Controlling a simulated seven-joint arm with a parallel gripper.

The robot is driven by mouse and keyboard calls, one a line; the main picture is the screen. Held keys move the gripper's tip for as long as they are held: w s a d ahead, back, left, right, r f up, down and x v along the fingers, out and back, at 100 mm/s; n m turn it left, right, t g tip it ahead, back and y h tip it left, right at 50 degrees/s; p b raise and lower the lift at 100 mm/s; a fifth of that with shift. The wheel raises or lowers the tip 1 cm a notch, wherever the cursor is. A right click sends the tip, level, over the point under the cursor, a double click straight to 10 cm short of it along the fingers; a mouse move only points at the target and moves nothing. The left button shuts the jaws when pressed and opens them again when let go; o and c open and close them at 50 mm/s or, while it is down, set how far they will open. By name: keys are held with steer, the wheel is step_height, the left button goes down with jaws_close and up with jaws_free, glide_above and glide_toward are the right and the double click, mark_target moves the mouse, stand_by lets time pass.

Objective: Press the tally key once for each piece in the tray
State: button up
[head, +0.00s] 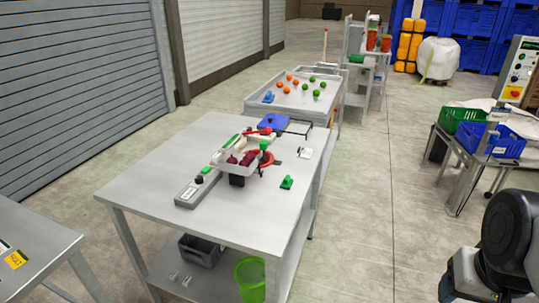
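A pale tray (223,166) sits raised on a dark support on the metal table. Dark red pieces (249,158) lie in it; they overlap and are too small to count surely. A long grey box (186,194) lies at the tray's left front, with a black knob (199,180) and a small green part (206,170) on top. It may carry the tally key, but I cannot tell which part is the key. My gripper is not in view; only dark links of my arm show at the lower right, well apart from the table.
A green object (287,184) and a small white item (304,153) lie right of the tray. A red round part (267,159) stands beside it. Behind is a table (260,98) with orange and green balls. The front of the metal table (240,215) is clear.

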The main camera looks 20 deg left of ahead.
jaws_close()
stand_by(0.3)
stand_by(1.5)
